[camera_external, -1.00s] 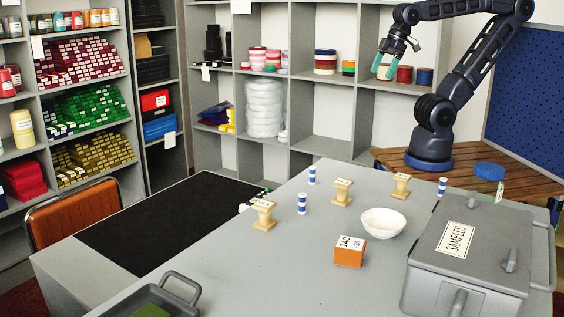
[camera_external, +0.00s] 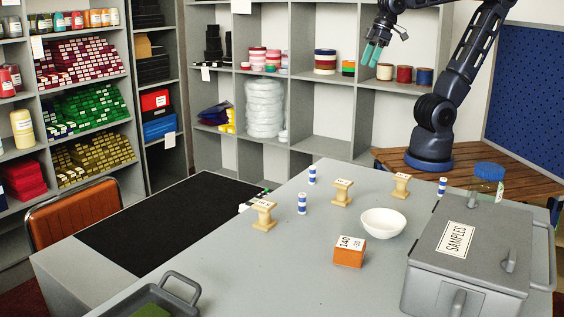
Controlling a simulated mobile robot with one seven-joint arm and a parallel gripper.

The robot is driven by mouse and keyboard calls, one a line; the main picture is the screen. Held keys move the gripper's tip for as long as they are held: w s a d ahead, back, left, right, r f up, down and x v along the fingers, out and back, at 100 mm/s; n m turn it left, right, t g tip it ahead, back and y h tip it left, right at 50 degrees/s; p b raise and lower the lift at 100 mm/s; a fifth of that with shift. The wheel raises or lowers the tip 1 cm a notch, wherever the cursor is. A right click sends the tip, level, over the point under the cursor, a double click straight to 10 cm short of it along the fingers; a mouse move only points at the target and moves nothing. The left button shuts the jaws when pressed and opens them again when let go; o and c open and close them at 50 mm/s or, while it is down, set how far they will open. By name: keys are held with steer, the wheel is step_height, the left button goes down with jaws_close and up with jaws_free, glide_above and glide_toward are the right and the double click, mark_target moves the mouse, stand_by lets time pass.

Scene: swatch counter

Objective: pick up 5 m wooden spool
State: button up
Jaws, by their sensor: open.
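Three pale wooden spools stand upright on the grey counter (camera_external: 215,290): a left one (camera_external: 263,215), a middle one (camera_external: 342,194) and a right one (camera_external: 401,187). Each has a small white label on top, too small to read, so I cannot tell which is the 5 m spool. My gripper (camera_external: 372,58) has teal fingers and is open and empty. It is high at the upper right, in front of the back shelves in the picture and well above the spools, touching none of them.
Blue-and-white cylinders (camera_external: 302,204) stand among the spools. A white bowl (camera_external: 383,222) and an orange box (camera_external: 349,252) are nearer the front. A large grey SAMPLES case (camera_external: 420,262) fills the right side. A jar with a blue lid (camera_external: 489,172) stands behind it.

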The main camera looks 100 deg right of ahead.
steer(key=w+a+r+m+g, duration=0.15)
steer(key=w+a, duration=0.25)
steer(key=w, duration=0.4)
steer(key=w+a+r+m+t, duration=0.1)
steer(key=w+a+r, duration=0.2)
steer(key=w, duration=0.6)
steer(key=m+h, duration=0.3)
steer(key=m, duration=0.3)
glide_above(265, 204)
steer(key=s+a, duration=0.2)
step_height(265, 204, down, 22)
steer(key=shift+n+g, duration=0.25)
steer(key=x, duration=0.4)
steer(key=shift+w+f, duration=0.2)
steer(key=shift+f, duration=0.1)
steer(key=shift+s+x, duration=0.15)
steer(key=shift+x, duration=1.35)
steer(key=shift+s+x, duration=0.1)
steer(key=shift+x, duration=1.45)
steer(key=c, duration=1.1)
